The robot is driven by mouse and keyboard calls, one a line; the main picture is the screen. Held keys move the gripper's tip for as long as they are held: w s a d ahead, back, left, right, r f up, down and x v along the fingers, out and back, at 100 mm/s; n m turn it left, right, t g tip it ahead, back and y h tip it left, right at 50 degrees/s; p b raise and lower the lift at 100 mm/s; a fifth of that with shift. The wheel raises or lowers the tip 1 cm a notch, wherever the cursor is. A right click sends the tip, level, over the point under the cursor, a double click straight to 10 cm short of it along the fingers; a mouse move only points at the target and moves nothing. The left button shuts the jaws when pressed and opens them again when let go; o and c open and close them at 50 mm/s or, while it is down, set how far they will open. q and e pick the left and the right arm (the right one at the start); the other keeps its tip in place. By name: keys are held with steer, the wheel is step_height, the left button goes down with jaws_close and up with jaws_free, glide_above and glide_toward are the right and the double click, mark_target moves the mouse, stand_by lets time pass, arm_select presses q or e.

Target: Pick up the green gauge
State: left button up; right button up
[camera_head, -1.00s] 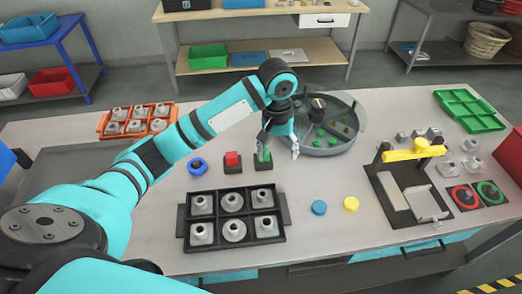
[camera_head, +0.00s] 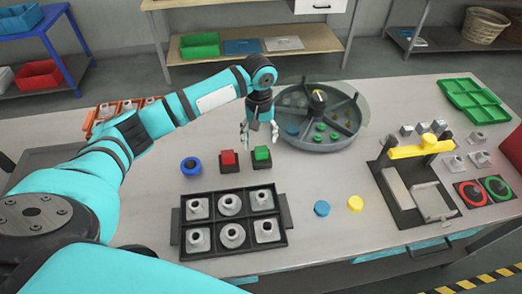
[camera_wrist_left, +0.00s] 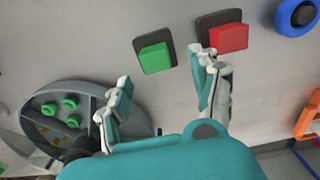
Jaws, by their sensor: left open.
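The likeliest green gauge is a round green-ringed piece with a dark centre (camera_head: 497,189), lying on a dark square at the right end of the table, beside a similar red one (camera_head: 472,194). My left gripper (camera_head: 260,135) is open and empty, pointing down over the middle of the table, far to the left of that piece. It hangs just behind a green block on a black base (camera_head: 262,154) and a red block on a black base (camera_head: 228,159). In the left wrist view, the open fingers (camera_wrist_left: 160,80) show near the green block (camera_wrist_left: 155,58). My right gripper is not in view.
A round grey tank (camera_head: 325,146) with small green parts stands right of my left gripper. A yellow-topped black fixture (camera_head: 420,148) stands between the tank and the ringed pieces. A black tray of metal parts (camera_head: 287,220) sits in front. Blue (camera_head: 321,208) and yellow (camera_head: 355,203) discs lie nearby.

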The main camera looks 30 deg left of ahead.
mark_target(261, 149)
arm_select(q)
steer(key=shift+s+d+f+p, duration=0.15)
steer(key=shift+f+p, duration=0.15)
steer(key=shift+f, duration=0.2)
steer(key=shift+d+f+p, duration=0.1)
steer(key=shift+f+p, duration=0.2)
steer(key=shift+f, duration=0.2)
step_height(261, 149, down, 3)
steer(key=shift+f+p, duration=0.15)
steer(key=shift+p, duration=0.25)
steer(key=shift+f, duration=0.15)
steer(key=shift+d, duration=0.1)
steer(key=shift+c, duration=1)
steer(key=c, duration=1.1)
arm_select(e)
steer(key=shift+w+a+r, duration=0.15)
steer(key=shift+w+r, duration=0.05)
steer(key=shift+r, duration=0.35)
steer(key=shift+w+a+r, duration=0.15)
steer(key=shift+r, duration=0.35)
arm_select(q)
steer(key=shift+o, duration=0.2)
